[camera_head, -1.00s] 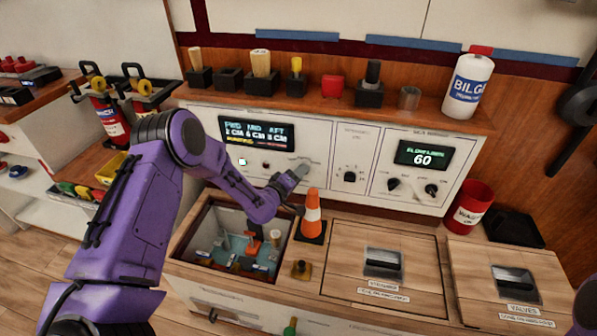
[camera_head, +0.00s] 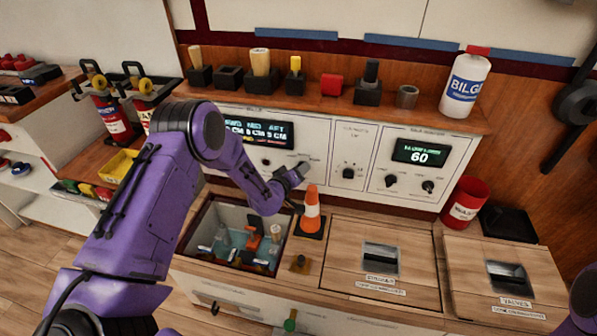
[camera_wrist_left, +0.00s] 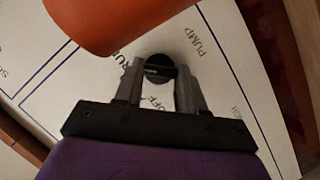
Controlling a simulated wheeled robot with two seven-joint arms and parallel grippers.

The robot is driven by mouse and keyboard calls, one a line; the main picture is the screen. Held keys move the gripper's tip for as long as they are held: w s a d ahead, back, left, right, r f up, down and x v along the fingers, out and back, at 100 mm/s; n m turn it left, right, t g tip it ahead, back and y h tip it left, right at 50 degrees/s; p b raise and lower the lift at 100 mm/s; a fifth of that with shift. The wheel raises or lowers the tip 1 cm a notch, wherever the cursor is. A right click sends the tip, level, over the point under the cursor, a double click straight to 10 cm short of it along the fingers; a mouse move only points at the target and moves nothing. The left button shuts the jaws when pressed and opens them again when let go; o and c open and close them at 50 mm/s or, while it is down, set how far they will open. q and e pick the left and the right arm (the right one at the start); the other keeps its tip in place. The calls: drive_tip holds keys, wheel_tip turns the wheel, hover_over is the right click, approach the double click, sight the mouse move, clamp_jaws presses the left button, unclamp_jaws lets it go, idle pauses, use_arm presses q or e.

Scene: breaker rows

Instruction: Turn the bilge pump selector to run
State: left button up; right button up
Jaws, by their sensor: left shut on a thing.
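The bilge pump selector (camera_wrist_left: 158,68) is a round black knob on the white panel, seen in the left wrist view. Printing beside it includes "RUN" to its left, "OFF" below it and "PUMP" to its right. A short pale mark shows on the knob's left part. My left gripper (camera_wrist_left: 160,82) has its two grey fingers on either side of the knob, shut on it. In the head view my left gripper (camera_head: 301,169) is against the panel (camera_head: 318,150) below and right of the lit display (camera_head: 262,131) and hides the knob. My right gripper is out of view.
An orange and white cone (camera_head: 311,212) stands just below my left gripper; its orange part fills the wrist view's top. An open bin (camera_head: 192,228) lies below. Other knobs (camera_head: 348,173) sit to the right. A shelf (camera_head: 330,101) with several items runs above.

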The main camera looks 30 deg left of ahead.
use_arm(q)
drive_tip(key=o, duration=1)
drive_tip(key=shift+o, duration=0.2)
drive_tip(key=v, duration=1)
drive_tip(key=shift+s+p, duration=0.3)
drive_tip(key=shift+p, duration=0.1)
drive_tip(key=shift+a, duration=0.15)
drive_tip(key=s+f+g+y+p, duration=0.1)
drive_tip(key=s+f+g+p, duration=0.1)
drive_tip(key=s, duration=0.9)
drive_tip(key=s+d+f+m+g+y+p, duration=0.1)
drive_tip(key=s+f+g+p, duration=0.2)
drive_tip(key=s, duration=0.9)
drive_tip(key=s+d+f+m+g+y+p, duration=0.1)
drive_tip(key=s+f+g+p, duration=0.2)
drive_tip(key=s+g, duration=0.3)
drive_tip(key=s+f, duration=0.1)
drive_tip(key=s, duration=0.4)
drive_tip(key=shift+s+g+y, duration=0.2)
drive_tip(key=shift+g+y, duration=0.1)
